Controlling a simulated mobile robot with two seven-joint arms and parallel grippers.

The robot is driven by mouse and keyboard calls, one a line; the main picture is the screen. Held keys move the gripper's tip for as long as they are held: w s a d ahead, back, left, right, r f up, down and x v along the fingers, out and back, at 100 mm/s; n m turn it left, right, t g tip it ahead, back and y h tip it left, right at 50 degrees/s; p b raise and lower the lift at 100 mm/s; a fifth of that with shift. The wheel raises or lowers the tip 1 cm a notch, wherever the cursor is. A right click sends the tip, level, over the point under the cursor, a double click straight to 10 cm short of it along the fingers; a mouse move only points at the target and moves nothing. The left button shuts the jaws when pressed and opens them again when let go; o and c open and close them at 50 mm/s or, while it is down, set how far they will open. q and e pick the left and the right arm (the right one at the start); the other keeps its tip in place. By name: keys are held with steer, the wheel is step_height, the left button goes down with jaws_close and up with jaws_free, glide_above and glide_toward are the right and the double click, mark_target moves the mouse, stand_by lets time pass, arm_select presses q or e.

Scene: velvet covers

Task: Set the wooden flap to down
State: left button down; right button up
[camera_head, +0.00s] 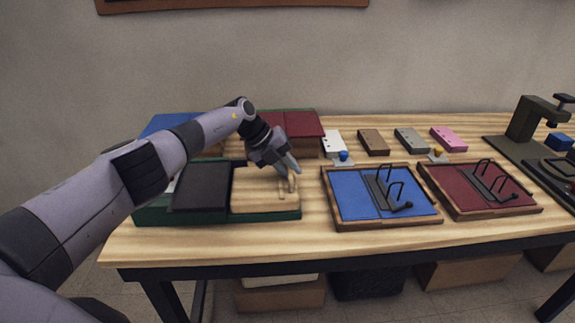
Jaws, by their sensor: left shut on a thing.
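The wooden flap (255,195) is a light wood panel on the right half of a dark green box (240,216) at the left of the table. It appears to lie flat, level with the box's rim. A small pale handle (283,187) stands near its right side. My left gripper (291,173) reaches down over the flap and is shut on this handle. The fingers hide part of the handle. My right gripper is not in view.
A dark panel (202,188) covers the box's left half. A blue tray (383,222) and a red tray (490,213) with black wire parts lie to the right. Small blocks and a dark red cover (292,124) stand behind. Bare table shows along the front edge.

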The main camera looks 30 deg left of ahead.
mark_target(274, 181)
arm_select(q)
steer(key=shift+d+f, duration=0.1)
steer(key=shift+f, duration=0.1)
steer(key=c, duration=1.2)
jaws_free()
steer(key=shift+c, duration=0.2)
steer(key=shift+s+f, duration=0.1)
steer(key=shift+f, duration=0.05)
steer(key=shift+w+v, duration=0.1)
steer(key=shift+v, duration=1.8)
steer(key=shift+w+v, duration=0.15)
steer(key=shift+v, duration=1.75)
steer(key=shift+d, duration=0.15)
